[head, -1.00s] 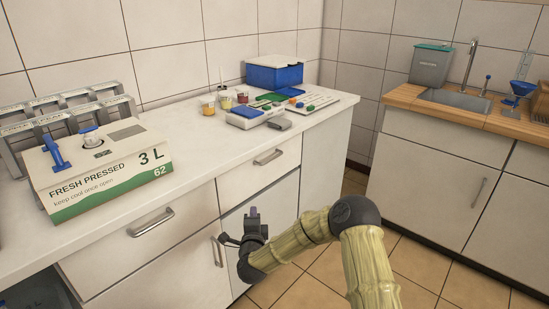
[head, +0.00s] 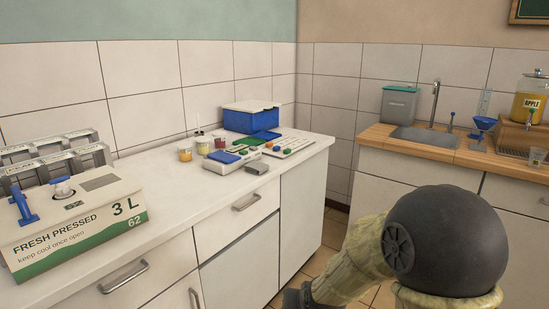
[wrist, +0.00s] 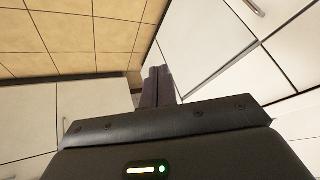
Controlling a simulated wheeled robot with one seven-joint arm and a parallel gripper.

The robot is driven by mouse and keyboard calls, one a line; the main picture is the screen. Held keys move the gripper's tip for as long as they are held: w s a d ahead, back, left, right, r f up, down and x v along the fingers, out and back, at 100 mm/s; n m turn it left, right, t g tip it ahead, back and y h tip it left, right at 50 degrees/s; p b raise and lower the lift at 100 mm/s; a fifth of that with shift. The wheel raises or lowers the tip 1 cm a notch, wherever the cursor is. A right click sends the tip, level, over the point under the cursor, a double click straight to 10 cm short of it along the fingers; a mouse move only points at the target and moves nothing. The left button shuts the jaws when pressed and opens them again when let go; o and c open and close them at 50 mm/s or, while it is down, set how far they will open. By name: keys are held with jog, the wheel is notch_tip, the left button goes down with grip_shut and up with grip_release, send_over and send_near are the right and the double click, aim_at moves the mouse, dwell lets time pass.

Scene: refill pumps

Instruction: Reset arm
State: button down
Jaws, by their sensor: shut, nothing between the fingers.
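My gripper (wrist: 158,72) shows in the wrist view with its two dark fingers together and nothing between them. It points over the tiled floor (wrist: 70,40) between the white cabinet fronts. In the head view my arm is folded at the lower right, with its large dark joint close to the camera. The gripper's fingers are out of sight in the head view. My arm is touching no object that I can see.
A juice box marked 3 L (head: 75,223) stands on the left counter (head: 165,205). Farther back are small cups (head: 203,146), a scale (head: 233,158) and a blue box (head: 250,117).

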jog(key=s+d+r+n+g+h, duration=0.1)
jog(key=s+d+g, duration=0.1)
jog(key=s+d, duration=0.4)
jog(key=s+d+r+g+h, duration=0.1)
jog(key=s+d+g, duration=0.15)
jog(key=s, duration=0.65)
jog(key=w+p+v, duration=0.2)
jog(key=p+v, duration=1.1)
jog(key=p, duration=0.1)
jog(key=w+r+p+v, duration=0.1)
jog(key=w+p+v, duration=0.2)
jog(key=p+v, duration=1)
jog(key=shift+w+d+r+p, duration=0.3)
jog(key=shift+w+r+p, duration=0.05)
jog(key=shift+r, duration=0.15)
